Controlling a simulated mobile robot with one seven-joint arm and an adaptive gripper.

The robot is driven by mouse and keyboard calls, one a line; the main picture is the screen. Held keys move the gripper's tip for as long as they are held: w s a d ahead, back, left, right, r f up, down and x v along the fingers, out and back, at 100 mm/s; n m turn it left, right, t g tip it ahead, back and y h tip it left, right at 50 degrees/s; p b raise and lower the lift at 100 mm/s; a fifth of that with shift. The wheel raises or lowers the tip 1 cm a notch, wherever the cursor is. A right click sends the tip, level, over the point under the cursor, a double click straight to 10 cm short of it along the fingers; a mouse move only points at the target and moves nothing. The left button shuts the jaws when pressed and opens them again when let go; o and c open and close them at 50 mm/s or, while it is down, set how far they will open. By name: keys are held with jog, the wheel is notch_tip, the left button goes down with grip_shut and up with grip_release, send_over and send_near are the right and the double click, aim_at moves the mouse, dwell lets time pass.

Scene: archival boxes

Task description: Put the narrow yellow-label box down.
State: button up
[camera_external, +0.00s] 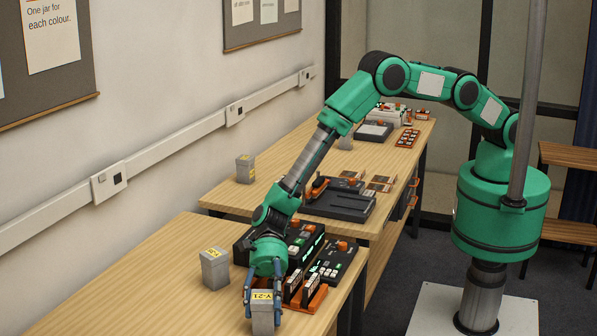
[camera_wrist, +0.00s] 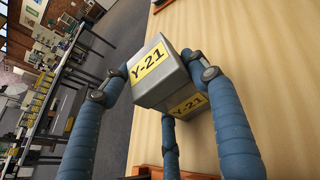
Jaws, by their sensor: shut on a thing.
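The narrow grey box with yellow Y-21 labels (camera_external: 262,318) is between the fingers of my gripper (camera_external: 262,300) at the bottom of the external view. In the wrist view the same box (camera_wrist: 174,88) shows labels on two faces, with blue fingers around it. My gripper is shut on it. Wooden tabletop lies to its right there and grey floor to its left. I cannot tell whether its base touches the table. A second grey box with a yellow label (camera_external: 214,268) stands upright on the near table, left of my gripper.
Dark control panels (camera_external: 333,262) and an orange rack (camera_external: 304,298) sit close to the right of my gripper. Another grey box (camera_external: 245,169) stands on the farther table. Bare near tabletop (camera_external: 165,275) lies left of my gripper.

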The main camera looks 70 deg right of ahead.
jog(key=o, duration=1.4)
jog(key=shift+c, duration=0.2)
jog(key=shift+r, duration=0.2)
jog(key=shift+p+v, duration=0.6)
jog(key=shift+v, duration=3.15)
jog(key=shift+r, duration=0.1)
